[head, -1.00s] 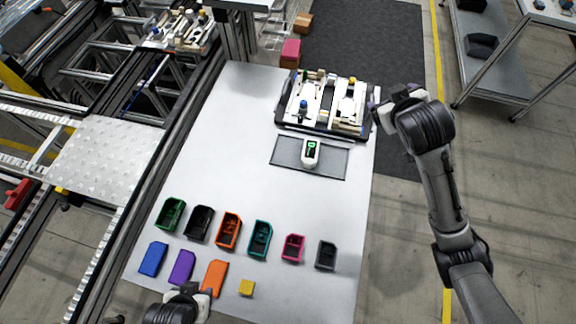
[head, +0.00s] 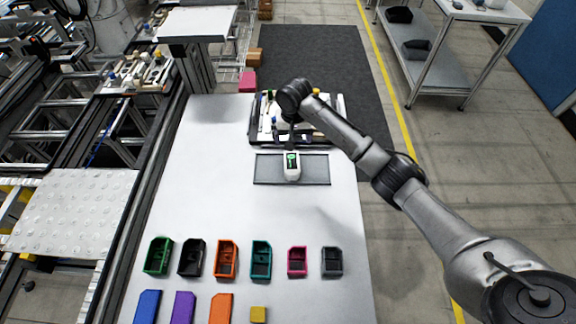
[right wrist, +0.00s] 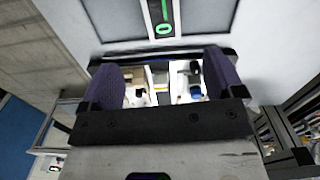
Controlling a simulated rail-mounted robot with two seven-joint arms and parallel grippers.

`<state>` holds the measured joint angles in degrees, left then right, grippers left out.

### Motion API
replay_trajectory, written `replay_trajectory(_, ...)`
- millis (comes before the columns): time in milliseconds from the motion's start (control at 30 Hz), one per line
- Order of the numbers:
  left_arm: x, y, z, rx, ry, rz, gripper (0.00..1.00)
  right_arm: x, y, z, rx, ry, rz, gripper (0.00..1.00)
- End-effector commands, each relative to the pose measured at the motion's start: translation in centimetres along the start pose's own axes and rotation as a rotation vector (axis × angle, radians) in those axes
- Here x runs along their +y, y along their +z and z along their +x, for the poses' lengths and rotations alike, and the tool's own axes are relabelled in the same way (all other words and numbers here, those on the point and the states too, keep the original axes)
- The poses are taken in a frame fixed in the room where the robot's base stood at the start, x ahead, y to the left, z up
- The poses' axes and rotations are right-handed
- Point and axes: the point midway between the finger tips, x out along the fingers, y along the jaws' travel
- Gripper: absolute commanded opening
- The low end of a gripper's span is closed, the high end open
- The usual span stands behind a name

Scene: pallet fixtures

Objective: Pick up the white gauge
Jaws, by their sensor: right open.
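The white gauge (head: 292,167), with a green-lit display, stands on a dark grey mat (head: 318,170) on the white table. Part of it, with the green display, shows at the top edge of the right wrist view (right wrist: 163,14). My right gripper (head: 291,136) is just behind the gauge in the head view, over the pallet fixture, and partly hidden by its own wrist. In the right wrist view its two purple-padded fingers (right wrist: 163,82) are apart with nothing held between them. My left gripper is out of view.
The pallet fixture (head: 341,125) with several parts sits behind the mat. Several coloured bins, including a teal one (head: 261,260), and flat blocks line the table's front. The table (head: 215,200) is clear between bins and mat. A shelf cart (head: 435,65) stands back right.

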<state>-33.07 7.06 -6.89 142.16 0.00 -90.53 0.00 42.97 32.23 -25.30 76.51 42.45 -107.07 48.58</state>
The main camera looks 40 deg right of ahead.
Motion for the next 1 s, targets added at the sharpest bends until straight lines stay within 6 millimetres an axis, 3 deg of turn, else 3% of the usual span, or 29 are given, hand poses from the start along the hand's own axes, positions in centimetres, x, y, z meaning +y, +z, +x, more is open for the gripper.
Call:
replay_trajectory(400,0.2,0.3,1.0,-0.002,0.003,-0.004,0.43,0.0,0.1,6.5,0.0,0.002,0.022,0.87)
replay_trajectory(767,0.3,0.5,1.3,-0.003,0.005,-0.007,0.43,-0.1,0.0,8.8,0.002,0.001,0.02,0.87)
replay_trajectory(1000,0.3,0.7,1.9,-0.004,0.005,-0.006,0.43,-0.2,0.0,11.9,0.001,0.002,0.021,0.87)
